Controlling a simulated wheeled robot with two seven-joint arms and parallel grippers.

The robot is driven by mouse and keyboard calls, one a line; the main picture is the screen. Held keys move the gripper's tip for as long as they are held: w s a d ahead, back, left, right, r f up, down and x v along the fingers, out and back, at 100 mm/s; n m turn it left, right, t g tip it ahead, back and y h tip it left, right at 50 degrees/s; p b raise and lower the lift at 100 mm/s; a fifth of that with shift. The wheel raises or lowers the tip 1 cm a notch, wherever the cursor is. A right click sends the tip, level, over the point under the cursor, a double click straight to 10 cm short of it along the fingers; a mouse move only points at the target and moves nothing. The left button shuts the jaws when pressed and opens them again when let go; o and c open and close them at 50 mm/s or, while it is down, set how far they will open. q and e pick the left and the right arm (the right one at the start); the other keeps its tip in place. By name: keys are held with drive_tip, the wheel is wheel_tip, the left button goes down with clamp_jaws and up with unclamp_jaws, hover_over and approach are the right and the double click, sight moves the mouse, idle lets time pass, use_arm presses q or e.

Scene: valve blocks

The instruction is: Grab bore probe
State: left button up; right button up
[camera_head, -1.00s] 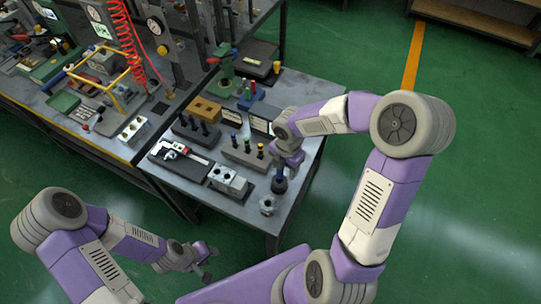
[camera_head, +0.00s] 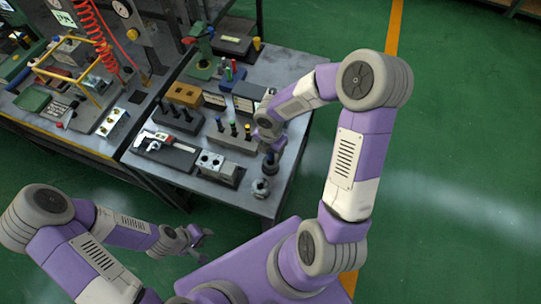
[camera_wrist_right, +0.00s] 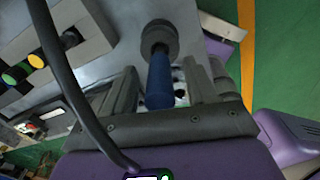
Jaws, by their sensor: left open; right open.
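A tool with a blue handle and a dark round base, which looks like the bore probe (camera_head: 270,167), stands near the right front of the workbench, partly hidden by my right gripper in the head view. In the right wrist view the blue handle (camera_wrist_right: 159,82) lies between the two fingers, with its grey round base beyond them. My right gripper (camera_head: 269,147) is open around or just above the handle; contact cannot be told. It also shows in the right wrist view (camera_wrist_right: 163,88). My left gripper (camera_head: 204,241) is open and empty, low in front of the bench.
A round metal part (camera_head: 261,188) stands at the bench's front corner. A grey block (camera_head: 233,138) with several coloured-top pins is left of my right gripper. A metal block with holes (camera_head: 210,160) and a caliper (camera_head: 155,138) lie further left. Green floor is clear at right.

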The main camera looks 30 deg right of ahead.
clamp_jaws()
